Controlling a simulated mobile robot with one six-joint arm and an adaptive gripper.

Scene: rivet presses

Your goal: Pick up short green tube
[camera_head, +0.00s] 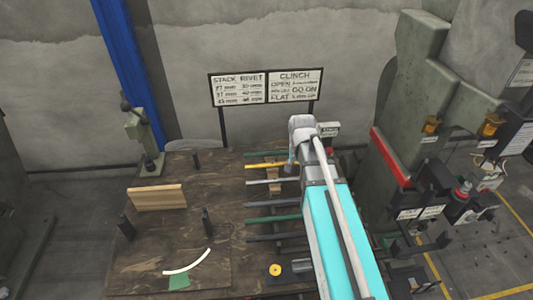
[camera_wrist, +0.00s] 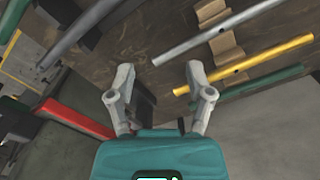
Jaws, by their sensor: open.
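A green tube (camera_head: 264,152) lies at the far end of a row of tubes on the wooden table, its right part hidden by my arm. In the wrist view a green tube (camera_wrist: 262,84) lies beside a yellow tube, right of my gripper. Another green tube (camera_head: 272,218) lies nearer the front of the row. I cannot tell for sure which is the shorter. My gripper (camera_wrist: 159,72) is open, with nothing between its fingers. In the head view it is mostly hidden behind my arm.
A yellow tube (camera_head: 265,165) and several grey tubes share the row, some over wooden supports. A wooden block (camera_head: 157,197) and a pale curved strip (camera_head: 187,264) lie left on the table (camera_head: 145,245). A press with a red bar (camera_head: 390,157) stands close on the right.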

